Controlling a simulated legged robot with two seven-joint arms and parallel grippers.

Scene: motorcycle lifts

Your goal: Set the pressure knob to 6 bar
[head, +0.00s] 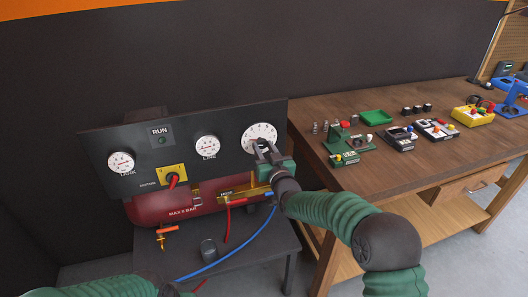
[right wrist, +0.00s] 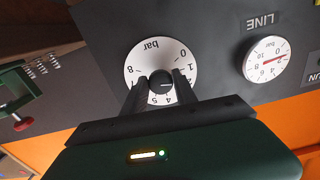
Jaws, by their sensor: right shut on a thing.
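The pressure knob (right wrist: 161,82) is a small black round knob at the centre of a white dial marked in bar. The dial (head: 259,132) is at the right end of the dark panel in the head view. In the right wrist view the dial appears upside down, with 0 at right and 8 at left. My right gripper (right wrist: 160,88) is shut on the knob, one finger on each side. The fingers hide part of the scale, and the knob's pointer setting is hard to read. My left gripper is out of view; only part of my left arm shows.
The LINE gauge (right wrist: 267,59) has a red needle near 2. The TANK gauge (head: 121,162) and a red switch (head: 174,180) on a yellow plate are further left on the panel (head: 100,145). A wooden bench (head: 370,180) with several small devices stands at right.

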